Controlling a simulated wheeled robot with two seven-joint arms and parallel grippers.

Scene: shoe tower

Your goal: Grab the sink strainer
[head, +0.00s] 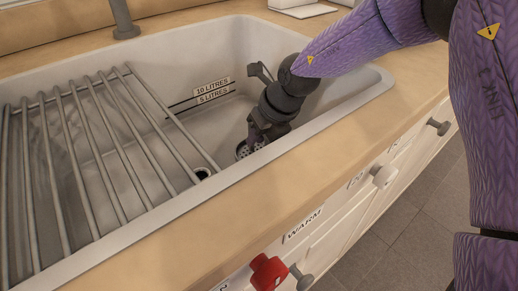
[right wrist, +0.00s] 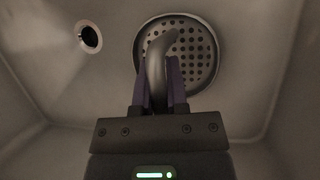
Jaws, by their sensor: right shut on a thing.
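The sink strainer (right wrist: 203,62) is a round metal disc full of holes with a curved metal handle, seen in the right wrist view. In the head view part of it (head: 243,149) shows low in the sink, beside my right gripper. My right gripper (head: 258,143) reaches down into the sink basin; in the right wrist view its two purple fingers (right wrist: 161,84) are shut on the strainer's handle, one on each side. I cannot tell whether the strainer touches the sink floor. My left gripper is not in view.
The white sink (head: 222,122) has a metal rack (head: 91,150) over its left part. A dark drain hole (right wrist: 89,37) lies left of the strainer in the right wrist view. The wooden counter edge (head: 262,196) runs along the front, with a red knob (head: 268,271) below.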

